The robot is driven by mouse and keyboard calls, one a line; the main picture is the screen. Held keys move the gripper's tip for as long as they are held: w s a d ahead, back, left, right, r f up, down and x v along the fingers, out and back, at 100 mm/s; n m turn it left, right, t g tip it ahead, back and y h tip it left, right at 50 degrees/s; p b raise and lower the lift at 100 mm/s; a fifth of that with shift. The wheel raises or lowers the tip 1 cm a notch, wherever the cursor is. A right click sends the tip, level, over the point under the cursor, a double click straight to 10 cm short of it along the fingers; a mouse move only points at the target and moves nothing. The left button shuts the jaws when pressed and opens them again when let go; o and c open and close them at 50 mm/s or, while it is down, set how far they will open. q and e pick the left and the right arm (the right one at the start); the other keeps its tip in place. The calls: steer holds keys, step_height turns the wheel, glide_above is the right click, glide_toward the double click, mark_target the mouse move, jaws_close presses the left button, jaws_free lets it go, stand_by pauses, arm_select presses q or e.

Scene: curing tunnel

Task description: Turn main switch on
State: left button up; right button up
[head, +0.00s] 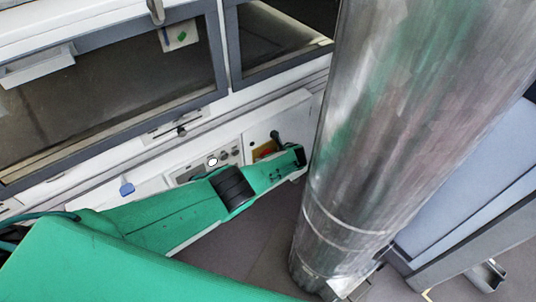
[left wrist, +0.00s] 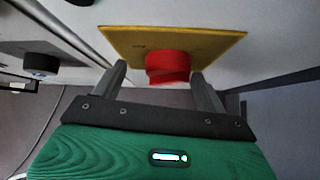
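The main switch shows in the left wrist view as a red knob (left wrist: 167,67) on a yellow plate (left wrist: 220,40). In the head view only a small red and yellow patch of the switch (head: 265,150) shows above my green left arm. My left gripper (left wrist: 160,75) is open, with its two grey fingers on either side of the red knob. A gap shows between the left finger and the knob; the right finger looks nearer to it. I cannot tell whether either finger touches the knob. My right gripper is in neither view.
A white control panel (head: 232,142) with several small knobs lies behind my left arm. A dark knob (left wrist: 41,63) stands left of the yellow plate. A large metal cylinder (head: 400,110) rises close to the right of my left wrist.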

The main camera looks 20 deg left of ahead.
arm_select(q)
step_height(320, 180, up, 7)
steer(key=p, duration=0.4)
steer(key=shift+f, duration=0.2)
steer(key=shift+s+a+r+p, duration=0.1)
steer(key=shift+r+p, duration=0.4)
steer(key=shift+r, duration=2.9)
steer(key=shift+s+r+p, duration=0.1)
steer(key=shift+r+p, duration=0.35)
steer(key=shift+r, duration=2.95)
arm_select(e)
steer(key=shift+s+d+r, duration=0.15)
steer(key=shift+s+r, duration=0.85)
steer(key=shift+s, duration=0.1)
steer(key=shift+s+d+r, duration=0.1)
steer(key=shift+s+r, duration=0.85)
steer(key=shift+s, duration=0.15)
